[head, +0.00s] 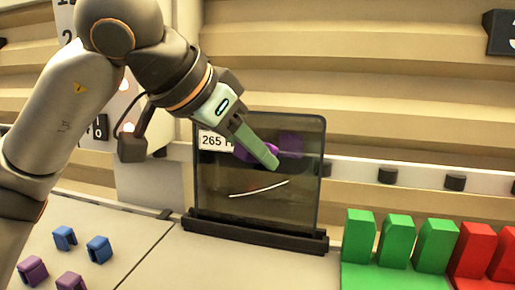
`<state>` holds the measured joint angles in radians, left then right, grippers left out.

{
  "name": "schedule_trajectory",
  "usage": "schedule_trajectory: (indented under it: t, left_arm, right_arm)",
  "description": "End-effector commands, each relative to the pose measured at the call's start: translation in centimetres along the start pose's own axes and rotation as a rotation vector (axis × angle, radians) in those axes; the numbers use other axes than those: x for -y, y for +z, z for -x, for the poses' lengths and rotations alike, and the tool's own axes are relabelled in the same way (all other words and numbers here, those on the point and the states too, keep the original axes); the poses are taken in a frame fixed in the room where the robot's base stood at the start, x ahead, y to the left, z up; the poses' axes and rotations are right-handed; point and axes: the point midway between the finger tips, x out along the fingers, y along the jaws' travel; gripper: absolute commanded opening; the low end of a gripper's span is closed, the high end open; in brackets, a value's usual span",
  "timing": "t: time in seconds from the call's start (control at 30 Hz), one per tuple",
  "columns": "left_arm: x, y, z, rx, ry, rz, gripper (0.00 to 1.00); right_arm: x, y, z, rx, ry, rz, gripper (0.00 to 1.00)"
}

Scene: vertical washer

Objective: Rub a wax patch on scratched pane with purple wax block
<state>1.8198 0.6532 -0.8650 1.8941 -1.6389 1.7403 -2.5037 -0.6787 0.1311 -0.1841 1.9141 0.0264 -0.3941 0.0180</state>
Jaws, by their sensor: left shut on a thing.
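A dark, see-through pane (300,195) stands upright in a black base on the table. A pale curved scratch (260,189) runs across its lower middle. My left gripper (262,155) is in front of the pane's upper part, shut on the purple wax block (243,151), which is mostly hidden behind the finger. A fainter purple patch (292,143) shows on the pane just right of the gripper, above the scratch. I cannot tell whether the block touches the pane. My right gripper is not in view.
Two blue blocks (98,249) and two purple blocks (32,271) lie at the front left. Green blocks (358,237) and red blocks (470,250) stand at the right. A white label reading 265 (211,140) is at the pane's upper left.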

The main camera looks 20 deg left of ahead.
Motion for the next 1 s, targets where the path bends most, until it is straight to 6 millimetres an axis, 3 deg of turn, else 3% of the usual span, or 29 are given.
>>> schedule_trajectory:
  t: [0.33, 0.7, 1.0]
  left_arm:
    - [-0.1, 0.1, 0.2, -0.002, 0.0, -0.001, 0.0]
    - [-1.6, 1.4, 2.1, -0.002, 0.0, -0.002, 0.0]
    - [-1.6, 1.4, 2.1, -0.001, 0.0, -0.001, 0.0]
  right_arm:
    - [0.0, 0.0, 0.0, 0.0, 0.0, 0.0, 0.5]
    - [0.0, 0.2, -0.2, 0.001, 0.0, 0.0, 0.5]
    - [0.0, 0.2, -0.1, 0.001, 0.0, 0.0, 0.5]
